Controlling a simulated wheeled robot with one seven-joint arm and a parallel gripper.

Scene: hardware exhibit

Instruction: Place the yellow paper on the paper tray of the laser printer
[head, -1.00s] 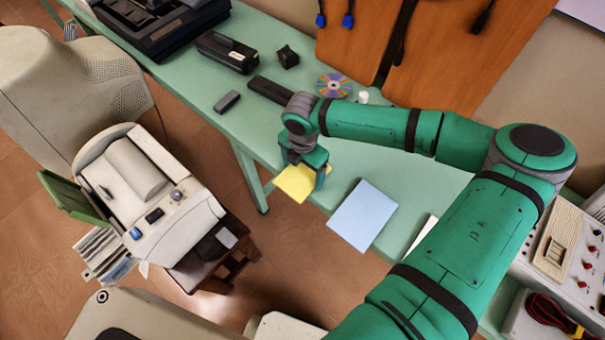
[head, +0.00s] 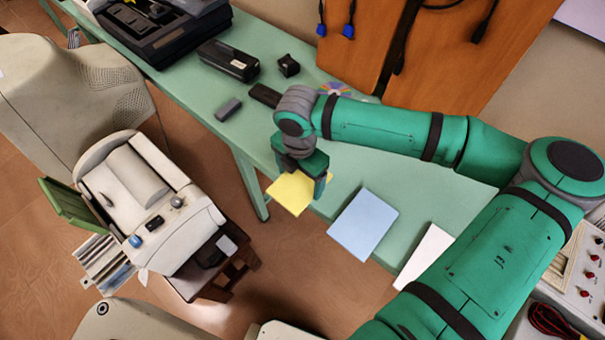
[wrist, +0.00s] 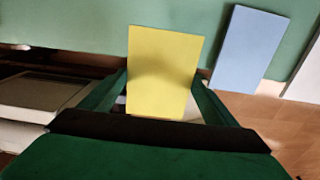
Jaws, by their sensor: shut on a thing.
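The yellow paper (head: 290,194) is held flat in my gripper (head: 303,184), which is shut on it. It is at the table's front edge, partly over the floor, and appears above the tabletop. In the wrist view the yellow paper (wrist: 163,62) sticks out between the two fingers of my gripper (wrist: 161,92). A beige machine (head: 185,225), seemingly the laser printer, stands left of the gripper across a floor gap. It has a green flap (head: 68,212) on its left side and a stack of sheets (head: 105,262) at its lower left. I cannot tell which part is the paper tray.
The green table (head: 330,180) carries a blue sheet (head: 363,220) and a white sheet (head: 424,256) right of my gripper. A black device (head: 228,60) and small grey block (head: 228,109) lie farther back. A large beige casing (head: 70,95) stands behind the printer.

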